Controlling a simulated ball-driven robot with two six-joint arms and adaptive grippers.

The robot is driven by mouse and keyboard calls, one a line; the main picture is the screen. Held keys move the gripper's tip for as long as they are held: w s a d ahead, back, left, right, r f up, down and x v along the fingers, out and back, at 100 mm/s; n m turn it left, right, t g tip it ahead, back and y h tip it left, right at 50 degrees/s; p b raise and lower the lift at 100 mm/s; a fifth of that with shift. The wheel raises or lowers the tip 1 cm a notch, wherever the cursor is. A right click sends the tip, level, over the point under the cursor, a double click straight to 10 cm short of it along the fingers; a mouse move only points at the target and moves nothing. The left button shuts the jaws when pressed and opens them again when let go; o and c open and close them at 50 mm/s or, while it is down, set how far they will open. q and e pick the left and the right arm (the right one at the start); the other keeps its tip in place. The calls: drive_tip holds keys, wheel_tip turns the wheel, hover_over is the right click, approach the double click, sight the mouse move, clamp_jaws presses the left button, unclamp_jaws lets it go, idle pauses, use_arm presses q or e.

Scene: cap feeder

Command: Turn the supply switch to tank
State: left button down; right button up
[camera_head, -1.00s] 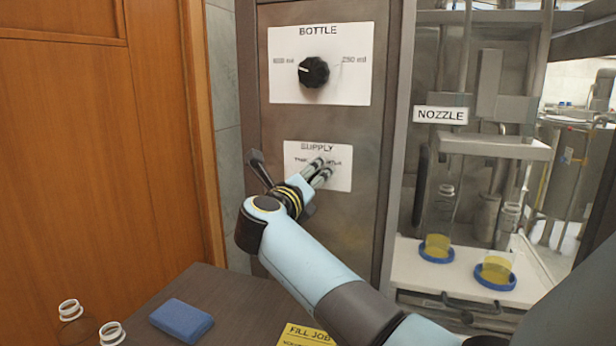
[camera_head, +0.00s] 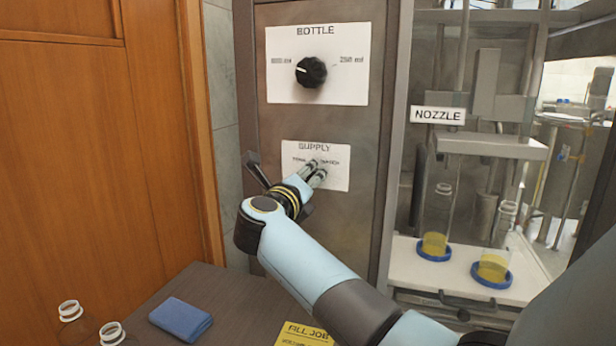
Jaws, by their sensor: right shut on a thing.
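The supply panel (camera_head: 334,180) is a white plate marked SUPPLY on the grey cabinet front, with a TANK label on its left side and a second, blurred label on its right. My right gripper (camera_head: 315,170) reaches up to the middle of this plate, its fingers shut on the supply switch. The switch itself is hidden behind the fingers, so I cannot tell which way it points. My left gripper is not in view.
Above is the bottle panel (camera_head: 345,88) with a black knob (camera_head: 311,72). To the right, the nozzle bay holds two bottles with yellow liquid on blue rings (camera_head: 434,249). A dark table below bears a blue cloth (camera_head: 181,319), a yellow FILL JOB sheet (camera_head: 303,335) and clear bottles (camera_head: 69,311).

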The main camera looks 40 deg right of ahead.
drive_tip(key=n+p, duration=0.8)
drive_tip(key=p, duration=0.1)
drive_tip(key=shift+a, duration=0.1)
drive_tip(key=n+p, duration=0.4)
drive_tip(key=n, duration=0.1)
drive_tip(key=shift+f, duration=0.15)
drive_tip(key=shift+f+n+p, duration=0.15)
drive_tip(key=shift+n+p, duration=0.6)
drive_tip(key=shift+n, duration=0.35)
drive_tip(key=shift+f+n+p, duration=0.1)
drive_tip(key=shift+n+p, duration=0.65)
drive_tip(key=shift+n, duration=0.35)
drive_tip(key=o, duration=0.9)
drive_tip(key=shift+o, duration=1.3)
